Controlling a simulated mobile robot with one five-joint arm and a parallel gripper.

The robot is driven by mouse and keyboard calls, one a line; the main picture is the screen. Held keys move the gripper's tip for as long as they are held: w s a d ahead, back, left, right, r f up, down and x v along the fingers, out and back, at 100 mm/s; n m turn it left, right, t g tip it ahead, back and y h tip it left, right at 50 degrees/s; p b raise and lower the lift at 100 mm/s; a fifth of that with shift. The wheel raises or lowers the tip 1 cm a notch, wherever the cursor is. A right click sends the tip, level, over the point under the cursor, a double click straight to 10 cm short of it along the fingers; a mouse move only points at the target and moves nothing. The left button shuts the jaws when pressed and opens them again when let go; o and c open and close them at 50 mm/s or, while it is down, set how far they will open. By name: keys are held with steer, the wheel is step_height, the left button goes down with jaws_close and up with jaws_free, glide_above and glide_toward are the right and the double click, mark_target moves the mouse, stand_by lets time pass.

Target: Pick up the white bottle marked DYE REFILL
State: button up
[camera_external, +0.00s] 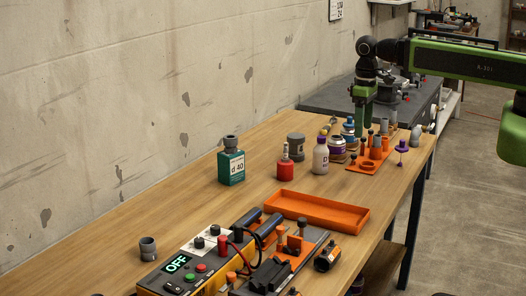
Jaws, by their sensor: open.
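A white bottle (320,157) with a purple cap stands upright on the wooden table, right of the middle. Its label shows a large dark letter and smaller marks that are too small to read. My gripper (362,126) hangs from the arm with its green fingers pointing down, open. In the picture it is above and to the right of the white bottle, apart from it. No object shows between the fingers.
A red bottle (285,167) and a grey fitting (296,147) stand left of the white bottle. An orange rack (367,165) with upright parts is to its right. An orange tray (315,211) lies in front. A teal bottle (231,167) stands farther left, with bare tabletop around it.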

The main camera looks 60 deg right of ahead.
step_height(320, 180, up, 3)
steer(key=n+p, duration=0.3)
steer(key=n, duration=1.5)
glide_above(321, 156)
steer(key=w+d, duration=0.2)
steer(key=f+b, duration=1.2)
steer(key=shift+s+a+f, duration=0.15)
steer(key=shift+s+f, duration=0.05)
steer(key=shift+f, duration=0.05)
steer(key=f+b, duration=0.1)
steer(key=b, duration=0.1)
steer(key=f+b, duration=0.3)
steer(key=f, duration=0.1)
steer(key=shift+s+d+f+b, duration=0.15)
steer(key=shift+s+d+b, duration=0.1)
steer(key=shift+d+b, duration=0.15)
steer(key=shift+r, duration=0.2)
jaws_close()
